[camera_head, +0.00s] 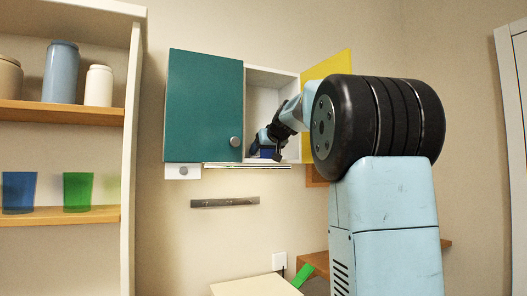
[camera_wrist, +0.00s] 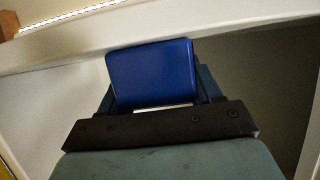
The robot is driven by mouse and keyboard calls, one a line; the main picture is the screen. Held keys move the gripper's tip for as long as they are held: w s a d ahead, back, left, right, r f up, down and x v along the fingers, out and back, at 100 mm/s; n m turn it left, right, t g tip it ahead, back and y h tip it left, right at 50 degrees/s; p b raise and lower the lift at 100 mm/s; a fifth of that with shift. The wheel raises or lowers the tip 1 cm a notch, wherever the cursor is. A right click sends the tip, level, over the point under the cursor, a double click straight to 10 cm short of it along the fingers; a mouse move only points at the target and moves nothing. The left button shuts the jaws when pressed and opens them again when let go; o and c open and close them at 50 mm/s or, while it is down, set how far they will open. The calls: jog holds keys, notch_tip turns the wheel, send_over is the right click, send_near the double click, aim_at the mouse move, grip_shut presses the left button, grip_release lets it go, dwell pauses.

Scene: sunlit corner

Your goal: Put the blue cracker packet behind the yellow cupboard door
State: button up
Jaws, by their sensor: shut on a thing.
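The blue cracker packet (camera_wrist: 152,72) is held in my gripper (camera_wrist: 155,98), and its broad face shows in the wrist view. In the head view the packet (camera_head: 268,153) is a small dark blue patch at my gripper (camera_head: 266,140), low in the open right compartment of the wall cupboard (camera_head: 270,77). The yellow door (camera_head: 328,66) stands open to the right of that compartment, partly hidden by my arm. I cannot tell whether the packet touches the cupboard floor.
A teal door (camera_head: 204,105) covers the cupboard's left side. A metal rail (camera_head: 225,202) is on the wall below. At the left, a shelf unit (camera_head: 132,150) holds jars and cups. A pale surface (camera_head: 255,287) and a green object (camera_head: 303,275) are low down.

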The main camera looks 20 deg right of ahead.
jog(key=shift+r, duration=0.1)
jog(key=o, duration=1.2)
jog(key=shift+c, duration=0.2)
jog(key=v, duration=1.2)
jog(key=s+a+f+g, duration=0.2)
jog(key=s+a+f, duration=0.25)
jog(key=f, duration=0.25)
jog(key=s+a+f+g+y, duration=0.1)
jog(key=s+a+f, duration=0.3)
jog(key=s+f, duration=0.25)
jog(key=s+a+f+g, duration=0.2)
jog(key=s+a+f, duration=0.2)
jog(key=f, duration=0.3)
jog(key=s+a+f+g+h, duration=0.1)
jog(key=s+a+f+g, duration=0.2)
jog(key=s+f, duration=1.2)
notch_tip(320, 180, down, 4)
jog(key=shift+a+r, duration=0.1)
jog(key=shift+a, duration=0.25)
jog(key=shift+s, duration=0.15)
